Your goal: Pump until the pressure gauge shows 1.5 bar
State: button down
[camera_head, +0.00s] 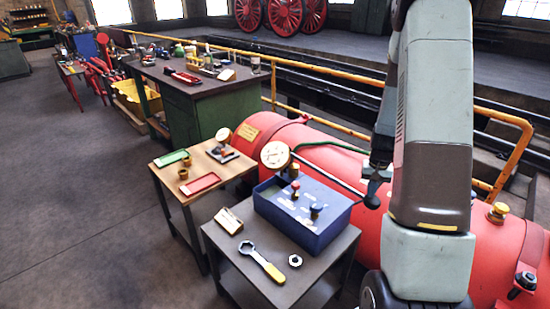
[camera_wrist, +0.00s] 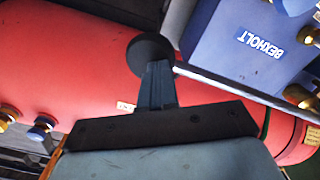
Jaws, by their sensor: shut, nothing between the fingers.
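The large round pressure gauge (camera_head: 275,155) stands behind a blue box (camera_head: 290,225) in the head view; its needle is too small to read. A pale lever rod (camera_head: 335,176) runs from beside the gauge rightward to a black round knob (camera_head: 372,201). The rod (camera_wrist: 240,93) and knob (camera_wrist: 148,48) also show in the wrist view, beside the blue box marked BEXHOLT (camera_wrist: 255,45). My gripper (camera_wrist: 158,72) is shut and empty, its fingertips at the knob; I cannot tell whether they touch. My gripper (camera_head: 381,160) is partly hidden in the head view.
A red tank (camera_head: 340,160) lies behind the box and under my arm. A wooden-topped cart (camera_head: 215,175) holds red and green trays. A yellow railing (camera_head: 350,131) runs behind; the floor at left is clear.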

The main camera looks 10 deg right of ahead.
notch_tip(320, 180, up, 14)
jog(key=shift+f, duration=0.2)
jog(key=shift+f, duration=0.2)
dwell(0.6)
jog(key=shift+r, duration=0.2)
dwell(3.1)
jog(key=shift+f, duration=0.2)
dwell(0.3)
jog(key=shift+f, duration=7.75)
notch_tip(320, 180, up, 16)
